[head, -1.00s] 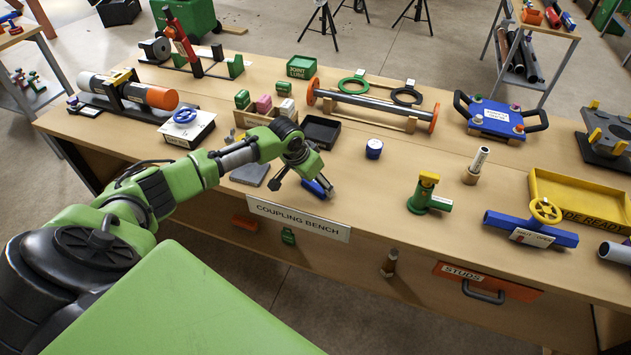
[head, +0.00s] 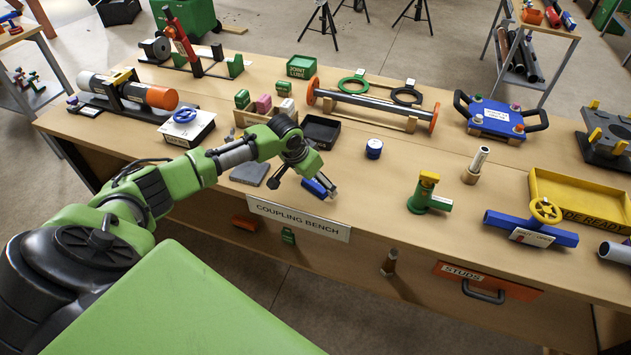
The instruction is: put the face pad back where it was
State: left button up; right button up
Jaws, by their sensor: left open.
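My left gripper (head: 304,186) is open just above the front of the bench, with its fingers spread to either side. A small blue block (head: 316,188) lies at its right finger, near the bench's front edge; the finger partly covers it, and I cannot tell whether they touch. This block may be the face pad, but no label shows. A flat grey pad (head: 248,174) lies on the bench left of the gripper. A wooden rack (head: 246,120) behind the gripper has small green (head: 242,99) and pink (head: 263,103) blocks at it. My right gripper is not in view.
A black open tray (head: 321,131) sits behind the gripper. The bench top between the gripper and that fitting is clear.

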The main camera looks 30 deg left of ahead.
pick_arm(q)
jog(key=v, duration=0.6)
jog(key=shift+r, duration=0.4)
dwell(0.5)
jog(key=shift+s, duration=0.15)
